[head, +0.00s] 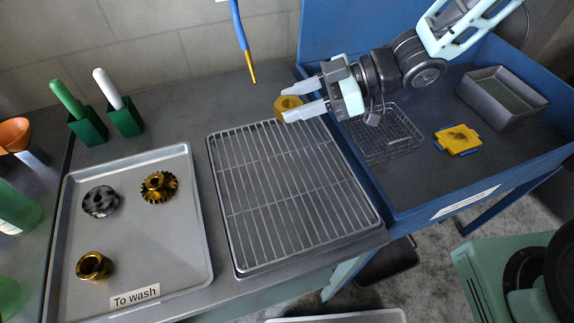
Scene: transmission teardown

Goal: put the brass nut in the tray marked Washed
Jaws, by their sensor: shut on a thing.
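The brass nut (285,103), a gold-coloured piece with a hole, is between the fingertips of my gripper (292,101). My gripper is shut on it, reaching in from the upper right, and holds it over the far edge of the wire drying rack. No tray with a readable Washed label shows. A pale tray edge (340,317) shows at the bottom, mostly cut off, and I cannot read any mark on it.
The To wash tray (200,262) at left holds a grey gear (100,201), a brass gear (159,186) and a brass ring (94,266). The wire rack (290,190) is empty.

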